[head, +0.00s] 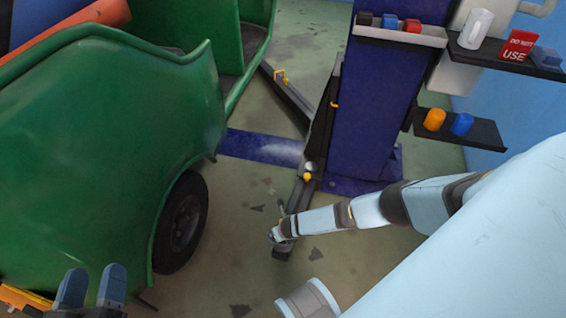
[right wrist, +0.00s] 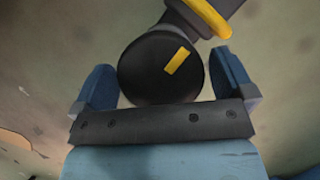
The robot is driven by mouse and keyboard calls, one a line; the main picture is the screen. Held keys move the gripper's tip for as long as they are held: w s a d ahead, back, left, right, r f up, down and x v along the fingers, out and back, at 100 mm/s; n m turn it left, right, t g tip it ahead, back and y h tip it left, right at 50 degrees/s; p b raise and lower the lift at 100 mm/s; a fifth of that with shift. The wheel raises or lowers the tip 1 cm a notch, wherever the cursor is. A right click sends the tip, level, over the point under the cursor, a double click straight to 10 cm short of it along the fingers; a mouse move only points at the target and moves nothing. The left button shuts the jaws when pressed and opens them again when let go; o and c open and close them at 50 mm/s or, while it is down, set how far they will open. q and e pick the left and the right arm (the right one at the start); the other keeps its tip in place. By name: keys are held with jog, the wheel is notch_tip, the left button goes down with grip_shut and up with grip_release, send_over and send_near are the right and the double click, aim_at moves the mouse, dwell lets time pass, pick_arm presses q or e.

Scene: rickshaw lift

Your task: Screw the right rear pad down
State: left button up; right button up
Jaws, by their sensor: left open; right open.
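The pad (right wrist: 150,82) is a round black disc with a yellow bar mark, seen in the right wrist view. It sits at the end of a dark lift arm with a yellow band (right wrist: 206,16). My right gripper (right wrist: 165,85) is open, with one blue finger on each side of the disc. I cannot tell whether the fingers touch it. In the head view my right gripper (head: 276,235) is at the near end of the lift arm (head: 283,250) and hides the pad. My left gripper (head: 92,287) is open and empty at the bottom left, in front of the green rickshaw.
The green rickshaw (head: 105,130) with its black wheel (head: 181,220) fills the left. A blue lift post (head: 370,110) stands on a blue floor plate, with shelves (head: 470,130) of small items at right. Bare floor lies between the wheel and the lift arm.

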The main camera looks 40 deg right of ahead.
jog(key=c, duration=0.8)
jog(key=shift+o, duration=0.2)
jog(key=shift+m, duration=0.3)
